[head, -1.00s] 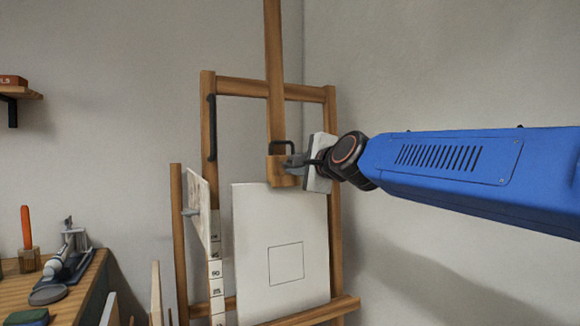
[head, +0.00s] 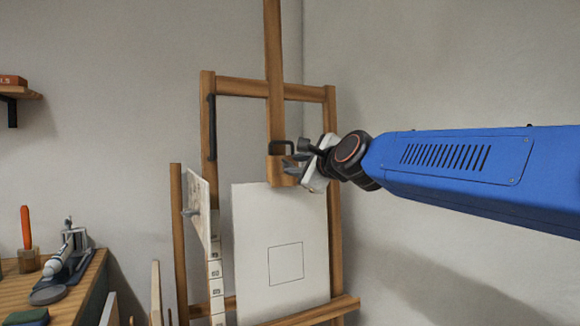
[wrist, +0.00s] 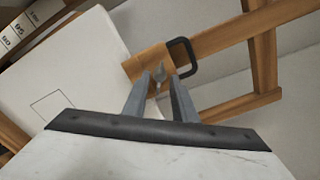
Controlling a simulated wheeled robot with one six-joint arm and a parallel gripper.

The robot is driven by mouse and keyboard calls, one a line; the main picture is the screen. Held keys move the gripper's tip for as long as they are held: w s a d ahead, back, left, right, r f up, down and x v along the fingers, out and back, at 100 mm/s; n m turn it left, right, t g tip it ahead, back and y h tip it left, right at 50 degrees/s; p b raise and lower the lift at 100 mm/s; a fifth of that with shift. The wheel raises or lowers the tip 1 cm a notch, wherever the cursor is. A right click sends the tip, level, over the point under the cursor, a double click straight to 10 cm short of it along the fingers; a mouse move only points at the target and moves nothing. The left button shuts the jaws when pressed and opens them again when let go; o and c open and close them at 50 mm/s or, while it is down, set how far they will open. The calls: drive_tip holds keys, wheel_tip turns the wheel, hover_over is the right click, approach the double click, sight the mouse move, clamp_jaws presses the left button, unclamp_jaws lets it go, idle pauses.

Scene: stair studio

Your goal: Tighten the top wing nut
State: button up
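The top wing nut (wrist: 159,79) is a small grey piece on the front of the wooden block (head: 275,168) of the easel's upright. In the head view my gripper hides most of it. My gripper (head: 287,164) is at the block, reaching in from the right and rolled at a tilt. In the wrist view its two grey fingers (wrist: 160,84) stand apart, with the wing nut between their tips. I see a gap between the fingers, but contact with the nut is too small to make out. A black handle (wrist: 185,57) loops beside the block.
A white canvas (head: 252,222) with a drawn square stands on the easel just below the block. The easel's frame (head: 208,130) is behind my gripper. A workbench (head: 78,282) with tools is at the lower left. The wall at the right is clear.

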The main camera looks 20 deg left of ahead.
drive_tip(key=v, duration=0.5)
drive_tip(key=shift+d, duration=0.1)
idle(0.6)
